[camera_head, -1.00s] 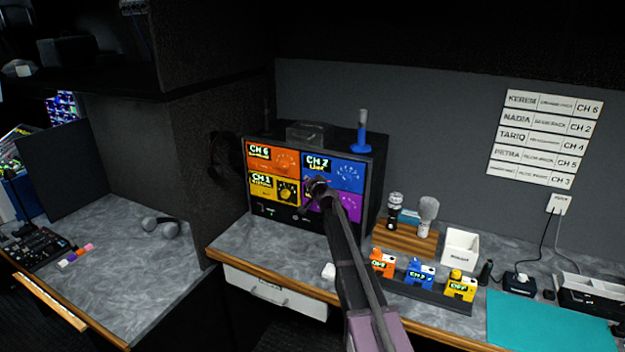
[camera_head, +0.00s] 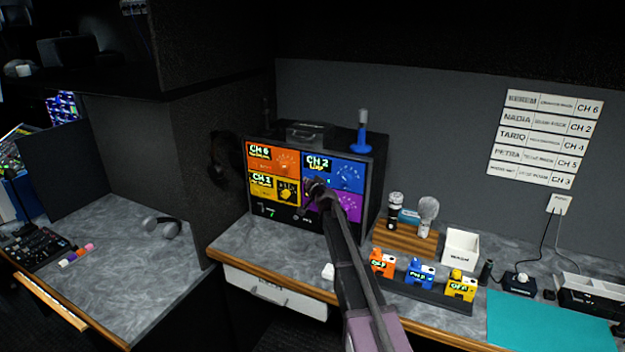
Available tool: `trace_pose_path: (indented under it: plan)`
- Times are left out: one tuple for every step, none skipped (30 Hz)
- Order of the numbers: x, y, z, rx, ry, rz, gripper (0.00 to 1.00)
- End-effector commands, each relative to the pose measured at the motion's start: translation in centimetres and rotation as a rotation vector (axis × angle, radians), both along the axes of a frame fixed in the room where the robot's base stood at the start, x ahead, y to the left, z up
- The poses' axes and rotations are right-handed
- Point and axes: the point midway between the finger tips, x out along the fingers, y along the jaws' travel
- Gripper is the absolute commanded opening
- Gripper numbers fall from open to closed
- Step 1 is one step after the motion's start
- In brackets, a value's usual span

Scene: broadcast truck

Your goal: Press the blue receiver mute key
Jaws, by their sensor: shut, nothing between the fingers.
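The receiver rack (camera_head: 262,211) stands on the desk with four coloured panels: orange, blue, yellow and purple. The blue receiver panel (camera_head: 347,177), marked CH 2, is at its upper right. My gripper (camera_head: 313,185) is shut and empty, in front of the lower left part of the blue panel, near where the four panels meet. Its tip hides that part, so I cannot make out the mute key or tell whether the tip touches the panel.
A blue-based antenna (camera_head: 361,135) stands on the rack. To the right are a wooden microphone stand (camera_head: 412,240), orange (camera_head: 381,263), blue (camera_head: 420,273) and yellow packs (camera_head: 460,285), a white box (camera_head: 461,247) and a teal mat (camera_head: 545,322). A partition (camera_head: 205,150) stands left.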

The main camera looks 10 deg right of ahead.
Motion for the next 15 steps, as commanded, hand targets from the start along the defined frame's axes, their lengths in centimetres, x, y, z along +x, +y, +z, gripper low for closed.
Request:
trace_pose_path:
  plan:
    - [-0.1, 0.0, 0.0, 0.000, 0.000, 0.000, 0.00]
    - [-0.1, 0.1, 0.0, 0.000, 0.000, 0.000, 0.00]
    - [-0.2, 0.1, 0.0, 0.000, 0.000, 0.000, 0.00]
    - [-0.4, 0.2, 0.0, 0.000, 0.000, 0.000, 0.00]
    - [-0.5, 0.3, 0.0, 0.000, 0.000, 0.000, 0.00]
    - [-0.7, 0.4, 0.0, 0.000, 0.000, 0.000, 0.00]
    - [-0.9, 0.5, 0.0, -0.001, 0.000, 0.000, 0.00]
    - [-1.0, 0.6, 0.0, -0.001, 0.000, 0.000, 0.00]
    - [-1.3, 0.8, 0.0, -0.001, 0.000, 0.000, 0.00]
    - [-1.4, 0.9, 0.0, -0.001, 0.000, 0.000, 0.00]
    - [-1.6, 1.0, 0.0, -0.001, -0.001, 0.000, 0.00]
    - [-1.8, 1.2, 0.0, 0.000, -0.001, -0.001, 0.00]
    - [-2.0, 1.3, 0.0, 0.000, -0.001, -0.001, 0.00]
    - [-2.2, 1.4, 0.0, 0.000, -0.001, -0.001, 0.00]
    - [-2.4, 1.6, 0.0, -0.001, -0.001, 0.000, 0.00]
